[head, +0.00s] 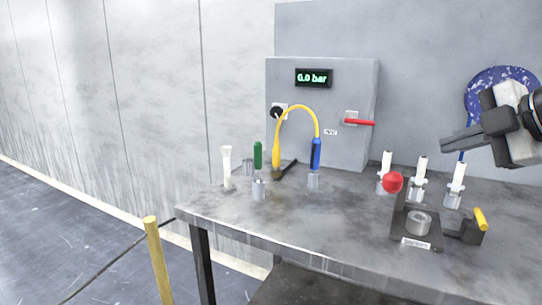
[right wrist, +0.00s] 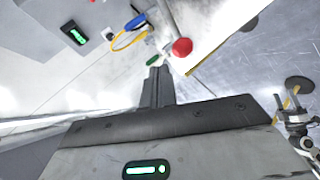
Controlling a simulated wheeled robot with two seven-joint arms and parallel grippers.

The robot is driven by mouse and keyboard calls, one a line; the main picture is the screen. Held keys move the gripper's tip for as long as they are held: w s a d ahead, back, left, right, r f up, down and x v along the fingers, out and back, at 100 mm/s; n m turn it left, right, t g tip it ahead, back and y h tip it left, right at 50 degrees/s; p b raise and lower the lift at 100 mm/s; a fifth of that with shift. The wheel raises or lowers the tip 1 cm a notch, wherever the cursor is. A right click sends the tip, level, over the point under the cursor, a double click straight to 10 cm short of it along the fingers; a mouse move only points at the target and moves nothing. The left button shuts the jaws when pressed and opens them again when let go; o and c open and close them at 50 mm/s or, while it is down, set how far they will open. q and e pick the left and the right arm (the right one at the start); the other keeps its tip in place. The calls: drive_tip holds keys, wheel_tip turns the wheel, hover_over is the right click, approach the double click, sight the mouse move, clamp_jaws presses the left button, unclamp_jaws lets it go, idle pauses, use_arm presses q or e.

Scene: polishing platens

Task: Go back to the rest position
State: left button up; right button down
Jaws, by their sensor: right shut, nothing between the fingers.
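My right gripper (head: 446,145) comes in from the right edge in the head view, raised above the right part of the grey metal table (head: 300,228). Its fingers are together and hold nothing. In the right wrist view its closed fingers (right wrist: 157,75) point up the picture, with the red ball (right wrist: 182,47) beyond them to the right. My left gripper does not show in the head view.
A black fixture (head: 400,222) with a red ball knob (head: 393,182) and a yellow handle (head: 480,218) stands below my right gripper. White-topped syringes (head: 420,172) stand behind it. A grey panel box (head: 345,90) reads 0.0 bar. A yellow post (head: 157,260) stands left of the table.

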drive_tip(key=s+a+f+n+g+y, duration=0.1)
drive_tip(key=a+f+y, duration=0.25)
drive_tip(key=a, duration=0.25)
drive_tip(key=s+a+f+n+y+p, duration=0.1)
drive_tip(key=a+f+y, duration=0.2)
drive_tip(key=a+y, duration=0.3)
drive_tip(key=s+a+f+n+g+y, duration=0.1)
drive_tip(key=a+f+y, duration=0.3)
drive_tip(key=a, duration=0.3)
drive_tip(key=s+d+f+m+t+h, duration=0.2)
drive_tip(key=f+m+t+h, duration=0.35)
drive_tip(key=f+m, duration=0.3)
drive_tip(key=s+d+f+m+t+h, duration=0.15)
drive_tip(key=f+m+t+h, duration=0.25)
drive_tip(key=f+m+h, duration=0.4)
drive_tip(key=s+a+f+m+g+h+p, duration=0.1)
drive_tip(key=s+f+m+g, duration=0.3)
drive_tip(key=s+f+g, duration=0.3)
drive_tip(key=s+f, duration=0.5)
drive_tip(key=f, duration=0.3)
drive_tip(key=shift+s+a+f+h, duration=0.25)
drive_tip(key=shift+a+h, duration=0.05)
drive_tip(key=shift+a, duration=0.05)
drive_tip(key=shift+m, duration=0.25)
